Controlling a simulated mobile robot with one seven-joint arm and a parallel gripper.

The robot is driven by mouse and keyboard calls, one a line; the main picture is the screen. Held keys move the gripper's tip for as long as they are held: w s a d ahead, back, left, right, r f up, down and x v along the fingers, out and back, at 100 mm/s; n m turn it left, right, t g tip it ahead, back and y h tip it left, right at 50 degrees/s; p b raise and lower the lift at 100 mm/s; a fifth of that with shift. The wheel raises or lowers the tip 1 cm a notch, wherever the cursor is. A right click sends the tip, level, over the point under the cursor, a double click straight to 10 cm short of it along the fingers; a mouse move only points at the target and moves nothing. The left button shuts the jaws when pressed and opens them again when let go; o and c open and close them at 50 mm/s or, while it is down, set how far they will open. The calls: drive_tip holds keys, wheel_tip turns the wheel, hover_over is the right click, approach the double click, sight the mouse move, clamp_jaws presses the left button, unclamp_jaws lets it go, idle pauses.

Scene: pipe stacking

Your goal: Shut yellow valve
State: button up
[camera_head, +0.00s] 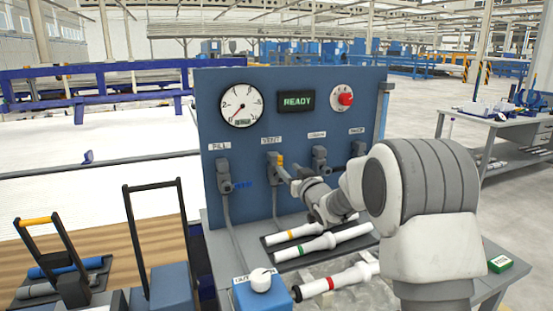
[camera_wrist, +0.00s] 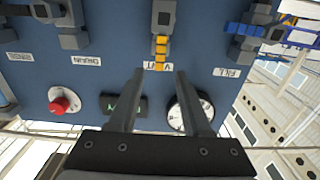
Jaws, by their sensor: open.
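The yellow valve (camera_head: 280,161) is on the blue panel under the label that reads VENT. In the wrist view, which is upside down, its yellow handle (camera_wrist: 161,48) runs straight out from a dark grey body, in line with the gap between my fingers. My gripper (camera_wrist: 160,72) is open, with one finger on each side of the handle's line and the fingertips close to its near end. Contact cannot be told. In the head view my gripper (camera_head: 287,172) reaches the panel just by the valve, and my wrist partly hides the area.
Other grey valves sit on the panel, such as the FILL valve (camera_head: 224,176) at left with a blue handle. A gauge (camera_head: 241,105), READY display (camera_head: 296,101) and red button (camera_head: 345,99) are above. Banded white pipes (camera_head: 320,243) lie on the bench below.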

drive_tip(key=x, duration=1.1)
clamp_jaws()
idle(1.4)
